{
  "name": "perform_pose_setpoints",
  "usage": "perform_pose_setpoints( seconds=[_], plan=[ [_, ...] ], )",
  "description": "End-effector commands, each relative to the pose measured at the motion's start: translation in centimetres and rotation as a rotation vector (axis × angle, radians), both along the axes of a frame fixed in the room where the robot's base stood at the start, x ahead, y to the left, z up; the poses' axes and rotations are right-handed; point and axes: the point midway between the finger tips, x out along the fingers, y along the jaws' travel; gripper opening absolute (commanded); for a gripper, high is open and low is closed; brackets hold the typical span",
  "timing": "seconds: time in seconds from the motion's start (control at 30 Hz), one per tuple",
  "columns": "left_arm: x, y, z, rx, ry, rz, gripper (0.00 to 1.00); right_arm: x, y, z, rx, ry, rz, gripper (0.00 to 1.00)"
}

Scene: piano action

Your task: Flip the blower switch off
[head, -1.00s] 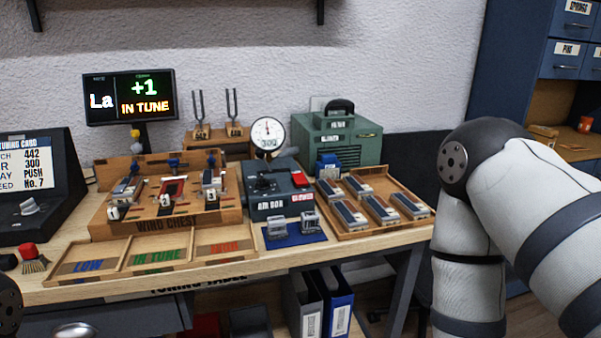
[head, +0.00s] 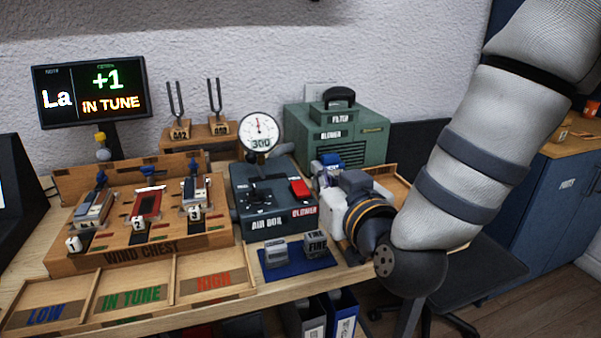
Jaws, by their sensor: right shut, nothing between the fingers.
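The red blower switch (head: 300,189) sits on the right side of the dark air box (head: 262,212), above a red "BLOWER" label. My right gripper (head: 325,185) is close to the right of the switch, just beyond the air box's right edge. Its jaws are shut and empty, with the fingertips small and partly hidden by its own body. I cannot tell whether it touches the box. The green blower (head: 375,148) stands behind. My left gripper is not in view.
A round gauge (head: 260,134) rises behind the air box. The wind chest (head: 170,255) is to the left, and a blue mat (head: 278,275) with small metal blocks lies in front. My right arm covers most of the wooden tray (head: 397,185).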

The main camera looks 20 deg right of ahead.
Motion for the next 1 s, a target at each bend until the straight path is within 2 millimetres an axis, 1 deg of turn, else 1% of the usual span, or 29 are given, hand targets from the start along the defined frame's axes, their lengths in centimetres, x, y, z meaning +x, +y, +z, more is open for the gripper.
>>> perform_pose_setpoints(
  seconds=[0.13, 0.23, 0.5, 0.6, 0.63, 0.7, 0.8, 1.0],
  plan=[
    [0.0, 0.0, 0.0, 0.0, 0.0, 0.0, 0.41, 0.5, 0.0, -0.1, 0.0, 0.001, -0.001, 0.0],
    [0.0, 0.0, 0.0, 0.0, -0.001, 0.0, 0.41, 1.9, 0.0, -0.3, 0.0, 0.0, -0.001, 0.0],
    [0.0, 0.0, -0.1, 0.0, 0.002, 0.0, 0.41, 7.8, 0.2, -1.1, 0.001, 0.0, -0.001, 0.0],
    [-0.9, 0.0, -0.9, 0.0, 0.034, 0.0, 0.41, 10.0, 0.3, -1.9, 0.0, 0.009, 0.0, 0.0],
    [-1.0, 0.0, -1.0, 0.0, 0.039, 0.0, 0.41, 10.3, 0.3, -2.3, 0.0, 0.012, -0.001, 0.0],
    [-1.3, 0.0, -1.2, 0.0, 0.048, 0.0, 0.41, 10.2, 0.3, -3.7, 0.0, 0.016, -0.001, 0.0],
    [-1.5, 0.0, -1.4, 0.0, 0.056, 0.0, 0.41, 10.4, 0.3, -4.8, 0.001, 0.012, 0.0, 0.0],
    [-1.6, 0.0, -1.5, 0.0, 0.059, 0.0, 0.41, 10.4, 0.3, -5.4, 0.001, 0.004, 0.0, 0.0]
  ],
)
